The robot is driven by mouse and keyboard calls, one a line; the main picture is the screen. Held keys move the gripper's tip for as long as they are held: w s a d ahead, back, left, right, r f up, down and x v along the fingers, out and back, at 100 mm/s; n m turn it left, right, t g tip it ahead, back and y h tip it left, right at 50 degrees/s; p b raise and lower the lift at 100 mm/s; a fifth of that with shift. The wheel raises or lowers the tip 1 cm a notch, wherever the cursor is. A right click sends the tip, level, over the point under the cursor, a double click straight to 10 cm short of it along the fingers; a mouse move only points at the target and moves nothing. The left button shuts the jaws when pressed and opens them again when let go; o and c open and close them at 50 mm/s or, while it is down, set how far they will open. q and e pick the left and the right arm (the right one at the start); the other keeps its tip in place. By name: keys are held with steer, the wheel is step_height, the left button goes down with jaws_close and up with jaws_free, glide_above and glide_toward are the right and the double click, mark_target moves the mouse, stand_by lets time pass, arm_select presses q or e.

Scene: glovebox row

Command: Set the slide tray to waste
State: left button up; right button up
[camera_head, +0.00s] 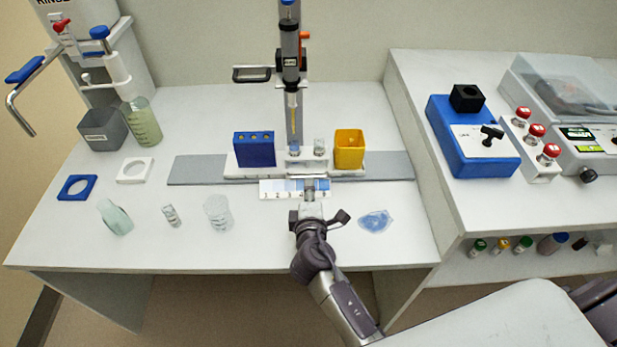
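The slide tray (237,172) is a white carrier on a flat grey rail (390,166) in the middle of the bench. It holds a blue block with holes (254,150) at its left, small vials (319,146) in its middle and a yellow cup (349,149) at its right. The middle vial stands under an upright pipette (292,75). My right gripper (309,188) reaches in from the front to the tray's front middle, over the strip. Its fingertips are too small to tell whether they hold anything. My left gripper is out of view.
A grey bin (101,130) and a greenish beaker (142,122) stand back left by the rinse station. Glassware (116,217) and a blue puddle-like patch (375,221) flank my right arm. A raised bench with a blue device (470,140) bounds the right side.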

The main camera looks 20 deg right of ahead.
steer(key=x, duration=0.3)
steer(key=shift+w, duration=0.3)
steer(key=shift+w+d+f, duration=0.15)
steer(key=shift+w, duration=0.15)
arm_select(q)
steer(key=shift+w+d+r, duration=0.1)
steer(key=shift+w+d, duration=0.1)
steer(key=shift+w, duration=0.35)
arm_select(e)
jaws_close()
